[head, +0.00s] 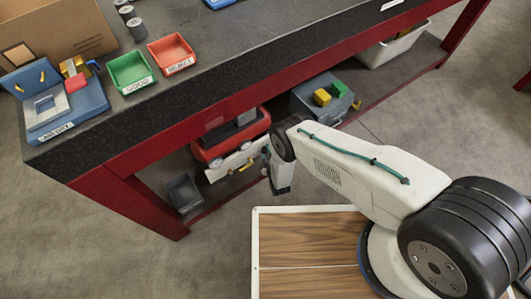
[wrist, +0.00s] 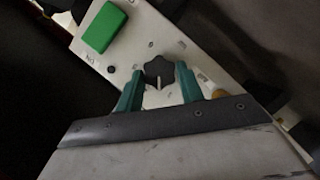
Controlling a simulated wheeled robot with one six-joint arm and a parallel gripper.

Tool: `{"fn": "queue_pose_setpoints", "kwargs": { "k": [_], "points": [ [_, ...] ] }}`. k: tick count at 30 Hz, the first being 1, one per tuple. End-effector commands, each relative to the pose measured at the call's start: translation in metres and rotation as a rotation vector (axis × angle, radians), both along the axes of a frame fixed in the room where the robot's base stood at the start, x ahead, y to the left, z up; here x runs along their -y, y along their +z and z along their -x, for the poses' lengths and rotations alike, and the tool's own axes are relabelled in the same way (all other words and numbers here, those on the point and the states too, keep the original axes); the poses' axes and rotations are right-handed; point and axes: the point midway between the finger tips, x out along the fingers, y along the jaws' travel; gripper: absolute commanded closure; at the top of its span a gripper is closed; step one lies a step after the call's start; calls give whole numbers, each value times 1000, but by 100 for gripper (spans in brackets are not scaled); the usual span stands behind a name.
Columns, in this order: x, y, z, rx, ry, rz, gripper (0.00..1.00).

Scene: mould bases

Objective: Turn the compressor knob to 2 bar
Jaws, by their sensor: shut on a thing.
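The compressor (head: 222,138) is red and sits on the shelf under the workbench, with a pale control panel (head: 228,168) on its front. In the wrist view the panel (wrist: 192,47) carries a dark lobed knob (wrist: 158,70) with a white pointer line toward the bottom of the picture. Small marks surround the knob; their numbers are too small to read. My gripper (wrist: 158,78) has its two teal fingers shut on the knob, one on each side. In the head view my arm's wrist hides the knob and the fingertips.
A green block (wrist: 105,27) is on the panel beside an "ON" label. A grey bin (head: 184,193) stands left of the compressor, and a blue-grey box (head: 312,97) with yellow and green blocks stands right. The red bench beam (head: 190,138) runs above the shelf.

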Motion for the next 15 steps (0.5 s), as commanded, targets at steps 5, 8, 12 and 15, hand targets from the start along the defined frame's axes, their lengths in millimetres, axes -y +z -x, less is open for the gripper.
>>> {"fn": "queue_pose_setpoints", "kwargs": {
  "k": [5, 8, 12, 15],
  "points": [
    [-3, -1, 2, 0, 10, 3, 85],
    [-3, -1, 2, 0, 10, 3, 85],
    [-3, -1, 2, -1, 9, 2, 49],
    [-1, -1, 1, 0, 5, 2, 41]
  ]
}}
